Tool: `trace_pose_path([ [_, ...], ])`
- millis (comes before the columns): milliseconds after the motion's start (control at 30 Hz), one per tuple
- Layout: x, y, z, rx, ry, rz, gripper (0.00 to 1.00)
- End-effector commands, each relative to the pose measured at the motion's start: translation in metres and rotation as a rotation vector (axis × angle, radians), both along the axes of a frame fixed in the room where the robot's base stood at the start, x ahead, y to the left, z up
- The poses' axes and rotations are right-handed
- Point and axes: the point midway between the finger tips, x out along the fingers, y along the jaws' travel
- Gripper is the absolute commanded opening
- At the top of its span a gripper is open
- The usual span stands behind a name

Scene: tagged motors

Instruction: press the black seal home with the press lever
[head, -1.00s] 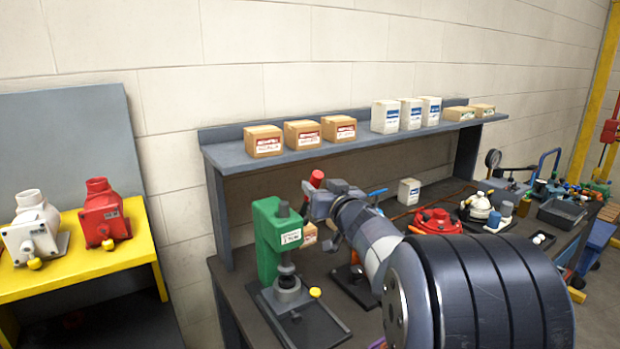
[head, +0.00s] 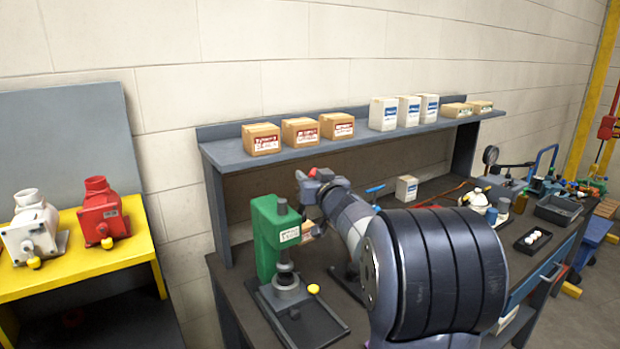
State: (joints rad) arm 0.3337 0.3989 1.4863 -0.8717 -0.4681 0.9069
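The green arbor press (head: 268,235) stands on the bench with its ram over a grey motor housing (head: 286,287) on the base plate. The black seal cannot be made out; the space under the ram is small and dark. A bit of the red lever knob (head: 308,198) shows right of the press, mostly covered by my gripper (head: 304,188). My gripper is at the knob, beside the upper part of the press. Its fingers are too small and hidden to tell whether they are open or shut on the knob.
A yellow cap (head: 313,289) is at the housing's right side. A shelf (head: 220,152) with boxes runs above the bench behind the press. My arm hides the middle of the bench. A white box (head: 406,188) stands behind it.

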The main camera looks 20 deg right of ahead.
Motion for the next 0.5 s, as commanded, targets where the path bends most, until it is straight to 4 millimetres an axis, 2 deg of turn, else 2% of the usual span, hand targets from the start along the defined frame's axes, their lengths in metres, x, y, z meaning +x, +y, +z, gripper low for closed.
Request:
trace_pose_path([
  [67,-0.0001,0.0000,0.0000,0.000,0.000,0.000,0.20],
  [300,-0.0002,0.0000,0.0000,0.000,0.000,0.000,0.01],
  [500,-0.0002,0.0000,0.0000,0.000,0.000,0.000,0.00],
])
